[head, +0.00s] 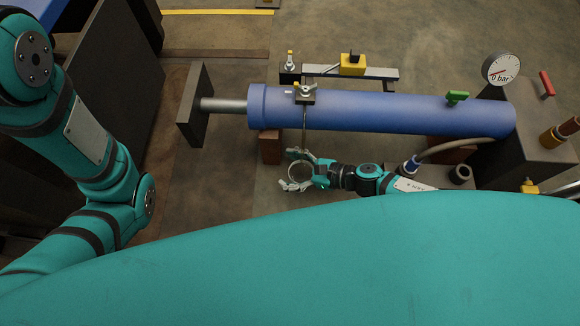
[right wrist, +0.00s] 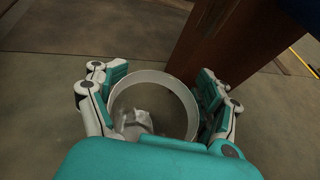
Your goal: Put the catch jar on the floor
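The catch jar (right wrist: 153,76) is a round, open, pale-rimmed vessel. In the right wrist view it sits between both fingers, which lie against its sides, and something whitish shows inside it. In the head view the jar (head: 299,171) is below the blue cylinder, near the lower end of a thin tube. My right gripper (head: 295,171) is shut on the jar; it also shows in the right wrist view (right wrist: 155,92). The jar's base is hidden, so its height over the floor (head: 215,205) cannot be told. My left arm is at the left; its gripper is out of view.
A long blue cylinder (head: 380,110) with a rod and end plate (head: 194,107) lies across the middle on reddish-brown supports (head: 270,147). A gauge (head: 500,69) reading near 0 bar, a hose (head: 455,146) and a dark block (head: 530,120) are at the right.

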